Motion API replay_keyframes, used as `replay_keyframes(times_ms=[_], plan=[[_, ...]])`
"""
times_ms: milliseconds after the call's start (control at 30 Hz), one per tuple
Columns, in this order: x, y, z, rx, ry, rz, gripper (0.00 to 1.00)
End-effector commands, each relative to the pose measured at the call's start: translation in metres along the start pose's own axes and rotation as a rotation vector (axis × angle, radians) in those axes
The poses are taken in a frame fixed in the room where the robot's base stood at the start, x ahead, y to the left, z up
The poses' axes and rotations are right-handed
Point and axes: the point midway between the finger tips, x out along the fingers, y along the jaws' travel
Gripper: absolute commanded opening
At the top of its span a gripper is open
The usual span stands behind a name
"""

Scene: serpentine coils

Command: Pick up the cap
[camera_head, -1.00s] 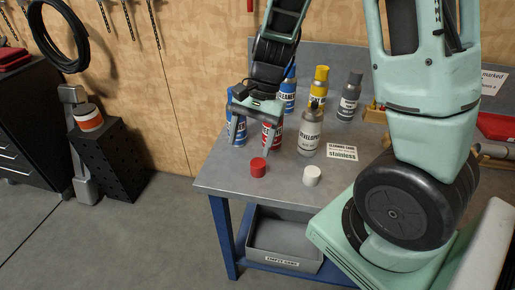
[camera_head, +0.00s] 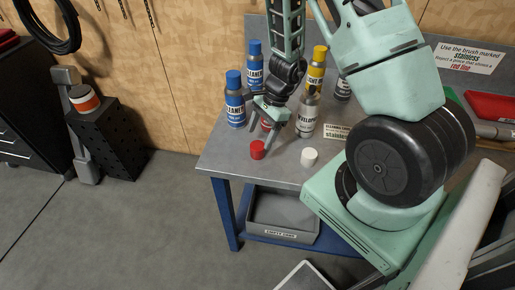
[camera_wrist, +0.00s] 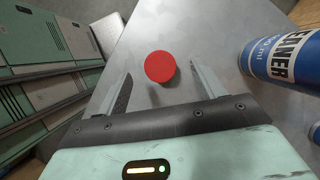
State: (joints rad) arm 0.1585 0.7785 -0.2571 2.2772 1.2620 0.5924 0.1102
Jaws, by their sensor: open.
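A red cap (camera_head: 257,150) lies on the grey workbench near its front left edge. In the wrist view the red cap (camera_wrist: 160,66) shows just ahead of my gripper (camera_wrist: 162,76), centred between the two fingertips. The fingers are open and apart from the cap, with nothing between them. A white cap (camera_head: 309,157) lies to the right on the bench, clear of the gripper. A red can behind my gripper is mostly hidden.
Blue cleaner cans (camera_head: 235,108) stand behind and left of my gripper. A grey developer can (camera_head: 307,118) and a yellow can (camera_head: 318,68) stand to its right. A grey bin (camera_head: 284,215) sits on the shelf below. The bench front (camera_head: 225,160) is clear.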

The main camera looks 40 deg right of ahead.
Motion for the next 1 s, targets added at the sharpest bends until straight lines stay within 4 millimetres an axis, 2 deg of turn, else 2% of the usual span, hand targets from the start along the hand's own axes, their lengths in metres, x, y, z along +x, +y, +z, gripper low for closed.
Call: replay_keyframes(times_ms=[167, 500, 833, 867, 1000], plan=[[0.009, 0.000, -0.001, 0.002, 0.000, 0.001, 0.69], [0.048, 0.002, -0.007, 0.000, -0.001, 0.002, 0.69], [0.055, 0.001, -0.007, -0.001, 0.000, 0.000, 0.69], [0.055, 0.001, -0.007, -0.001, 0.000, 0.000, 0.66], [0.055, 0.001, -0.007, -0.001, 0.000, -0.001, 0.27]])
